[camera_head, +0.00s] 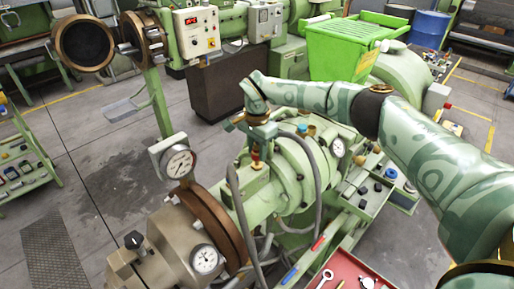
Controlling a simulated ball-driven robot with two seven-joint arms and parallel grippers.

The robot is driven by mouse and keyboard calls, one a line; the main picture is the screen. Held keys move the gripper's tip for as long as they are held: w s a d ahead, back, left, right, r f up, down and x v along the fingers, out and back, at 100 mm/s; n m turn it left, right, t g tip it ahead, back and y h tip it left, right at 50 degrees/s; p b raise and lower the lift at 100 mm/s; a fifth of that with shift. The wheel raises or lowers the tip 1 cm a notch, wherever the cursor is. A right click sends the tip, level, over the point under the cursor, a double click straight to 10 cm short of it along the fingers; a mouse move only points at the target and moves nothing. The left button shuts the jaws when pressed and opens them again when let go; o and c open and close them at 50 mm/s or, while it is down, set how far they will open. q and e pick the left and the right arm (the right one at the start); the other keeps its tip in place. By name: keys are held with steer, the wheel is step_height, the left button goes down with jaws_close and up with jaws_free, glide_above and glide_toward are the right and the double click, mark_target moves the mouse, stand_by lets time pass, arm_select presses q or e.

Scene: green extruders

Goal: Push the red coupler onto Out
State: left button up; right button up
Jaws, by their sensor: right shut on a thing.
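My right arm comes in from the right over the green machine, and its gripper (257,139) points down above the machine's top. The gripper is shut on a small red piece (256,156), which looks like the red coupler. Just below it is a brass-coloured fitting (257,166) on the green housing (272,195). At this size I cannot tell whether the coupler touches the fitting or sits around it. No label reading Out is legible. My left gripper is not in view.
Pressure gauges (179,163) and grey hoses (238,210) stand close around the housing. A red tray (345,268) with tools is at the bottom. A bright green hopper (340,48) stands behind my arm. Open floor (110,170) lies to the left.

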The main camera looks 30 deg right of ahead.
steer(key=shift+f, duration=0.35)
stand_by(0.3)
steer(key=shift+f+b, duration=0.4)
steer(key=shift+f, duration=0.2)
steer(key=shift+r, duration=0.1)
stand_by(0.5)
steer(key=o, duration=1.1)
steer(key=shift+o, duration=0.2)
step_height(320, 180, up, 8)
steer(key=p, duration=0.7)
